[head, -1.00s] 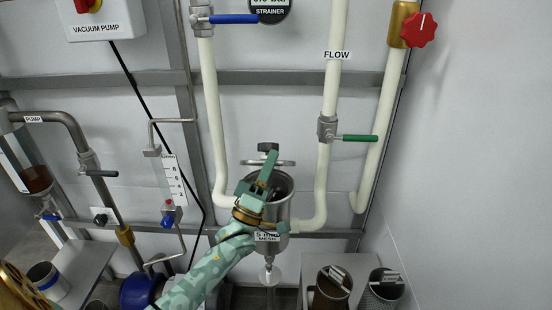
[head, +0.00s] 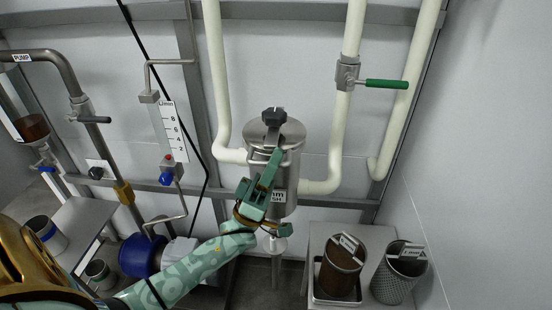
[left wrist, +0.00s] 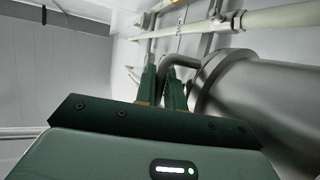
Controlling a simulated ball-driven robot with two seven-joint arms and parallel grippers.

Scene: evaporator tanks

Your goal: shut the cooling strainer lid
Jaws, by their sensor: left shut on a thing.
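The cooling strainer (head: 287,190) is a grey metal canister on the wall pipework. Its round lid (head: 258,134), with a black knob (head: 274,117) on top, lies over the mouth and looks level. Whether it is fully seated I cannot tell. My left gripper (head: 274,156) reaches up from below to the strainer's front, just under the lid rim. Its green fingers (left wrist: 163,92) are shut on a bent metal handle (left wrist: 178,61) beside the canister (left wrist: 265,95) in the left wrist view. The fingers hide part of the handle and canister front. My right gripper is not in view.
Cream pipes (head: 215,85) run on both sides of the strainer, with a green-handled valve (head: 385,84) at right. A dark mesh basket (head: 340,275) in a tray and a grey one (head: 398,280) stand at lower right. A flow gauge (head: 168,130) is at left.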

